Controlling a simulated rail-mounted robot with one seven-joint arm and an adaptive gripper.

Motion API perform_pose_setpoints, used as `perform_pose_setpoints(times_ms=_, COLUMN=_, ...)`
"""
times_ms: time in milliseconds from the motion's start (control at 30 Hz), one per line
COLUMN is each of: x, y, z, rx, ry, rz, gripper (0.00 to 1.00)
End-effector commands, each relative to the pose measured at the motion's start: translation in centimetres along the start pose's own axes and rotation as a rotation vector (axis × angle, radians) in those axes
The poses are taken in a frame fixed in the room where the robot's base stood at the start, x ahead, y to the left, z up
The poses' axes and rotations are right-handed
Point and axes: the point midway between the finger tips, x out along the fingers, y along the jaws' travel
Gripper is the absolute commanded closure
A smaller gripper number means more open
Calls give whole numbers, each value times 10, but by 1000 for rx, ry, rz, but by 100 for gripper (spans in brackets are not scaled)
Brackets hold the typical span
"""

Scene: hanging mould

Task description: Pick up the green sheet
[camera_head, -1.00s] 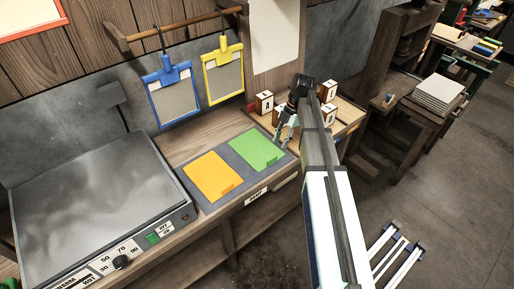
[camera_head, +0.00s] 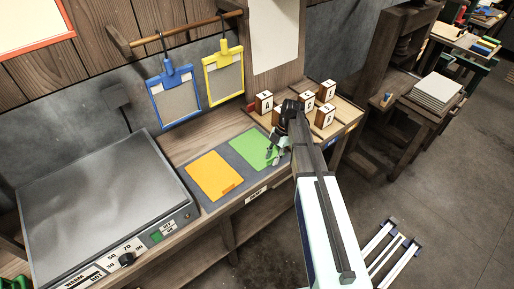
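The green sheet (camera_head: 250,146) lies flat on the right half of a grey tray (camera_head: 212,208) on the bench, beside the orange sheet (camera_head: 215,176). My gripper (camera_head: 270,158) is at the right edge of the green sheet, with its fingers pointing down toward it. The fingers look spread apart with nothing between them. Whether they touch the sheet I cannot tell. My arm comes in from the lower right and hides part of the tray's right side.
A blue-framed mould (camera_head: 176,96) and a yellow-framed mould (camera_head: 224,73) hang from a wooden rail (camera_head: 180,32) behind the tray. A large grey hot plate (camera_head: 105,205) stands at left. Several lettered wooden blocks (camera_head: 326,91) stand right of my gripper.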

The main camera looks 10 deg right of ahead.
Motion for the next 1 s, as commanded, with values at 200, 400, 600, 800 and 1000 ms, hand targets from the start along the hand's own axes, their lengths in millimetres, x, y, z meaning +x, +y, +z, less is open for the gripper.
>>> perform_pose_setpoints(times_ms=200, x=3, y=0, z=0, rx=0, ry=0, rz=0, gripper=66)
perform_pose_setpoints(times_ms=400, x=2, y=0, z=0, rx=0, ry=0, rz=0, gripper=100)
perform_pose_setpoints(times_ms=600, x=2, y=0, z=0, rx=0, ry=0, rz=0, gripper=100)
perform_pose_setpoints(times_ms=800, x=2, y=0, z=0, rx=0, ry=0, rz=0, gripper=100)
perform_pose_setpoints(times_ms=1000, x=-3, y=0, z=-2, rx=0, ry=0, rz=1, gripper=100)
